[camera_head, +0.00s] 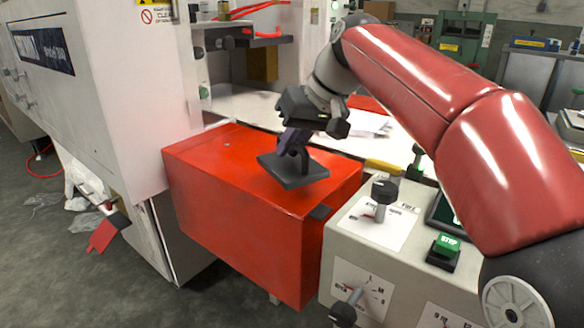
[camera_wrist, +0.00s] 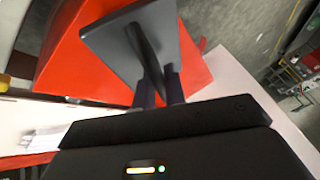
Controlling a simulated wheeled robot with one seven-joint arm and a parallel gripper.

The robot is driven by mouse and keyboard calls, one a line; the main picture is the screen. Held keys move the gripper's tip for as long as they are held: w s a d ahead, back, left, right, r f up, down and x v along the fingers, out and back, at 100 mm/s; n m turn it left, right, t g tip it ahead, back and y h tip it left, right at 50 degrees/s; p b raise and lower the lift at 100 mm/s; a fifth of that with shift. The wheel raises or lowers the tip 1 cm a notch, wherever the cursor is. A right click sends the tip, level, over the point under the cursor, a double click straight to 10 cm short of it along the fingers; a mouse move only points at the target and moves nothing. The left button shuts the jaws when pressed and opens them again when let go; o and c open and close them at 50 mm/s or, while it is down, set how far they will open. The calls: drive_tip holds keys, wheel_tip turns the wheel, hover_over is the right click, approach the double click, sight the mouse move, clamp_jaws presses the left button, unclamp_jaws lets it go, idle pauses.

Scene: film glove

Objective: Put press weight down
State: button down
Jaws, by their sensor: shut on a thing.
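The press weight (camera_head: 292,170) is a dark grey rectangular plate with an upright handle. My gripper (camera_head: 295,142) is shut on its handle from above. The plate is at the top of the red box (camera_head: 235,165), over its right part; I cannot tell whether it touches the surface. In the wrist view the weight (camera_wrist: 112,40) shows its plate and handle, with the handle between my gripper's two fingers (camera_wrist: 158,88). The red box (camera_wrist: 62,68) lies behind it there. The fingertips are partly hidden in the head view.
A beige control panel (camera_head: 350,235) with a black knob (camera_head: 384,190) and a green button (camera_head: 447,247) stands right of the red box. A large white machine (camera_head: 100,80) stands at the left. A white table (camera_head: 245,105) lies behind. The box's left top is clear.

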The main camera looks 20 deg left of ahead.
sight(291, 163)
drive_tip(key=shift+f+b, duration=0.45)
drive_tip(key=shift+f, duration=1.3)
drive_tip(key=shift+f, duration=0.15)
drive_tip(key=c, duration=1.5)
unclamp_jaws()
drive_tip(key=shift+o, duration=0.2)
drive_tip(key=shift+d+r, duration=0.15)
drive_tip(key=shift+r, duration=0.25)
drive_tip(key=p+v, duration=0.2)
drive_tip(key=v, duration=0.9)
drive_tip(key=shift+r, duration=0.2)
